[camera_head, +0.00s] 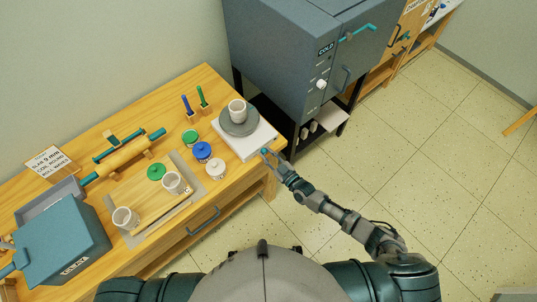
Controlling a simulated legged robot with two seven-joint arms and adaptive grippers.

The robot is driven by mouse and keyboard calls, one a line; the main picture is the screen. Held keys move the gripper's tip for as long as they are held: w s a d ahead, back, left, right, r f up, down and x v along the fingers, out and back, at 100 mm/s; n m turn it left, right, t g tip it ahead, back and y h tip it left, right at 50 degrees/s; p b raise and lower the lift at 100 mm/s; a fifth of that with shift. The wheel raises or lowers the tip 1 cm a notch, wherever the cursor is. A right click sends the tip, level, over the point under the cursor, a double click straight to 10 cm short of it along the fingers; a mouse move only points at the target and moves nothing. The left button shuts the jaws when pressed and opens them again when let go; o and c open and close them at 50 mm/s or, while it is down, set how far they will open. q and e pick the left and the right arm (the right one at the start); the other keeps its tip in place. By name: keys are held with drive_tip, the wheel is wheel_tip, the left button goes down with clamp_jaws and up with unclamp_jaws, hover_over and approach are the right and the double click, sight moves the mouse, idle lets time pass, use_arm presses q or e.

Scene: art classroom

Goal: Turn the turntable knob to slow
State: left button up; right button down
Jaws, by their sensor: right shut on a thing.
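The turntable (261,140) is a white square base with a round grey disc (238,127) on top, at the right end of the wooden table. A pale cup (238,109) stands on the disc. A small teal knob (264,151) is at the front edge of the base. My right gripper (268,155) is at the base's front corner, shut on the knob, and its fingers partly hide it. The knob's setting is too small to read. My left gripper is not in view.
The table also holds glaze jars (202,151), cups (173,183), a rolling pin (124,158) and a blue-grey box (62,247). A grey kiln (290,60) stands close behind the turntable on the right. The tiled floor (430,160) to the right is mostly clear.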

drive_tip(key=shift+f+m, duration=0.15)
drive_tip(key=shift+m, duration=0.15)
drive_tip(key=shift+f+m+b, duration=0.1)
drive_tip(key=shift+m+b, duration=0.25)
drive_tip(key=shift+m, duration=0.05)
drive_tip(key=m+b, duration=0.1)
drive_tip(key=m, duration=0.2)
drive_tip(key=shift+d+m, duration=0.15)
drive_tip(key=shift+m, duration=0.15)
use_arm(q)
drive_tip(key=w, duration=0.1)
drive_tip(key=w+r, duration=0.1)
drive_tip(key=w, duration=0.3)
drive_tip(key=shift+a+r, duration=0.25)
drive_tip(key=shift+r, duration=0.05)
use_arm(e)
drive_tip(key=shift+m, duration=0.4)
drive_tip(key=c, duration=1.1)
unclamp_jaws()
drive_tip(key=shift+o, duration=0.6)
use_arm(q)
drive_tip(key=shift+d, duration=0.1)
use_arm(e)
drive_tip(key=v, duration=1.2)
